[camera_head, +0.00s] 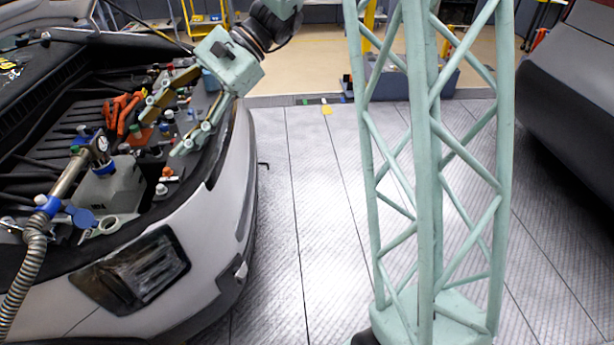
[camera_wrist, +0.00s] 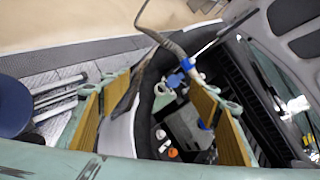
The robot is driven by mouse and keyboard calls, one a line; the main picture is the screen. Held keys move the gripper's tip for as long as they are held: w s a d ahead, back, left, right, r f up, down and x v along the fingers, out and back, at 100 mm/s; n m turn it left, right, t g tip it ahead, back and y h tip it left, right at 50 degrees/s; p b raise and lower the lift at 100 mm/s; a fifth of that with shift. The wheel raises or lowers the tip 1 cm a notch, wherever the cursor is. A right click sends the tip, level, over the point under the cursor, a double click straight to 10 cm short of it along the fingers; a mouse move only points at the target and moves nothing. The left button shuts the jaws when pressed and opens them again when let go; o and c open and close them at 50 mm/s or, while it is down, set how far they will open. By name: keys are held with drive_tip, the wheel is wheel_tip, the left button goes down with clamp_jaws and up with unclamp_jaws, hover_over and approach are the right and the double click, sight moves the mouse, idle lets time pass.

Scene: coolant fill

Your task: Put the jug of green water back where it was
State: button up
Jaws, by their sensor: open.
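I cannot make out a jug of green water in either view. My gripper (camera_head: 163,132) reaches over the right side of the open engine bay (camera_head: 60,145) in the head view, its fingers spread apart with nothing seen between them. In the wrist view my gripper (camera_wrist: 158,90) also shows open and empty, with tan pads on both fingers. A whitish reservoir (camera_head: 118,188) stands in the engine bay, left of and below my fingertips. A blue-collared filler nozzle (camera_head: 75,172) on a ribbed hose (camera_head: 30,262) is beside the reservoir.
The grey car's front bumper (camera_head: 215,215) edges the bay close to my gripper. A blue cap (camera_head: 84,217) lies near the bay's front edge. Open floor (camera_head: 300,200) lies right of the car. Another dark vehicle (camera_head: 570,100) stands at far right. A yellow cart (camera_head: 205,18) is behind.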

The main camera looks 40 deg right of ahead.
drive_tip(key=s+d+r+n+h, duration=0.1)
drive_tip(key=s+r+n+h, duration=0.15)
drive_tip(key=s, duration=0.65)
drive_tip(key=s+d+r+n+h, duration=0.1)
drive_tip(key=s+r+n+h, duration=0.15)
drive_tip(key=s, duration=0.65)
drive_tip(key=s+d+r+n+h, duration=0.1)
drive_tip(key=s+d+n+h, duration=0.15)
drive_tip(key=s, duration=0.65)
drive_tip(key=s+d+r+n+t+h, duration=0.1)
drive_tip(key=s+d+n+t+h, duration=0.2)
drive_tip(key=s, duration=0.6)
drive_tip(key=d+n+h, duration=0.1)
drive_tip(key=d+n, duration=0.1)
drive_tip(key=d, duration=0.1)
drive_tip(key=shift+d, duration=0.2)
drive_tip(key=shift+s+r, duration=0.1)
drive_tip(key=shift+d, duration=0.1)
